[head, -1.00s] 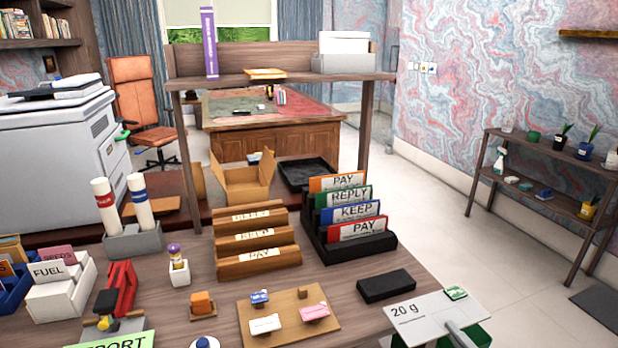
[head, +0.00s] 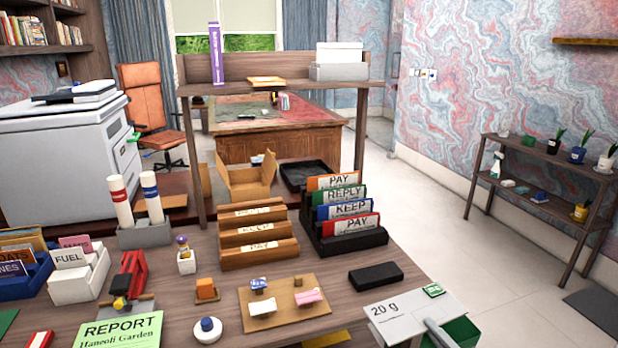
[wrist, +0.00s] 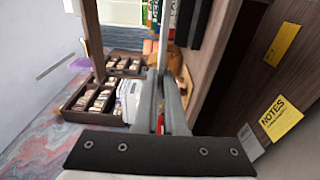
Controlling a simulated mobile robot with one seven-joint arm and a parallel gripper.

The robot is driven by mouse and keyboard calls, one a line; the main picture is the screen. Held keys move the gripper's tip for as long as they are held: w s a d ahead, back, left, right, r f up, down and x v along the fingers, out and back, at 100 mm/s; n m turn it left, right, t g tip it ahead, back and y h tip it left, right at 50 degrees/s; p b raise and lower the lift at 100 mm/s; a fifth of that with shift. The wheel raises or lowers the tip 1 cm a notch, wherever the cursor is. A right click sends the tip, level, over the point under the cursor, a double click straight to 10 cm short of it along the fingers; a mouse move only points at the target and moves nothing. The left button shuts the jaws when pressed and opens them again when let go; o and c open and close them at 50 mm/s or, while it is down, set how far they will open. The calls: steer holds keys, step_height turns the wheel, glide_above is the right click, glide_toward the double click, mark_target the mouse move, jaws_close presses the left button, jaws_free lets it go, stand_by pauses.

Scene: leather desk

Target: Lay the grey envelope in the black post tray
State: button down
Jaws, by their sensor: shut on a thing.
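The grey envelope (head: 408,312), marked "20 g" with a green stamp, is held over the desk's front right edge. My gripper (head: 436,330) is shut on its near side; only a grey finger shows at the bottom of the head view. In the wrist view my gripper (wrist: 162,78) is shut, with the envelope (wrist: 163,42) a thin, nearly edge-on strip beyond the fingertips. The black post tray (head: 302,178) lies behind the desk organisers, beside an open cardboard box, and looks empty. The folder rack partly hides its near side.
A black folder rack (head: 350,243) and a wooden letter rack (head: 258,252) stand between the envelope and the tray. A shelf (head: 275,87) on posts spans above the back. A black block (head: 376,276) lies near the envelope. A green container (head: 460,333) is at the bottom right.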

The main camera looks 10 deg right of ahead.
steer(key=w+a+r+y+p, duration=0.1)
steer(key=w+a, duration=0.1)
steer(key=a, duration=0.2)
steer(key=w+a+r+n+y+p, duration=0.1)
steer(key=w+a+r, duration=0.1)
steer(key=a, duration=0.2)
steer(key=w+a+r+n+y+p, duration=0.1)
steer(key=w+a, duration=0.2)
steer(key=a, duration=0.1)
steer(key=shift+a+r+g+p, duration=0.1)
steer(key=shift+r+g+p, duration=0.05)
steer(key=shift+g+p, duration=0.25)
steer(key=w+a+r+n+g+y+p, duration=0.1)
steer(key=w+a+r+n+y+p, duration=0.1)
steer(key=a, duration=0.9)
steer(key=shift+w+a+r+y, duration=0.2)
steer(key=shift+w+a+y, duration=0.15)
steer(key=shift+w+y, duration=0.15)
